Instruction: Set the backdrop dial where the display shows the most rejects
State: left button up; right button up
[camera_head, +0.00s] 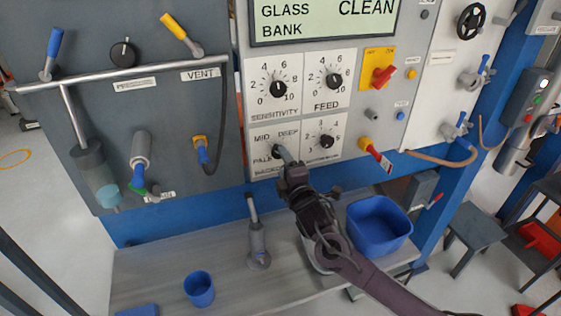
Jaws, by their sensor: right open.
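The backdrop dial (275,151) is a small black knob on a white plate, at the lower left of the dial group. Its plate reads MID, DEEP and PALE, with the rest covered by my gripper. My right gripper (284,158) is open, with its tips at the dial. I cannot tell whether they touch or straddle the knob, and the pointer is hidden. The display (325,22) above reads GLASS BANK and CLEAN; its top is cut off, and no reject count shows. My left gripper is not in view.
Sensitivity (278,89), feed (333,81) and a third dial (327,141) sit close by. A red switch (382,76) and a red-handled valve (377,155) are to the right. Below, the bench holds a blue cup (199,289), a grey tool (257,245) and a blue bin (379,226).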

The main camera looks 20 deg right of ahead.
jog(key=shift+s+d+b, duration=0.1)
jog(key=shift+s+b, duration=0.3)
jog(key=shift+s, duration=1.7)
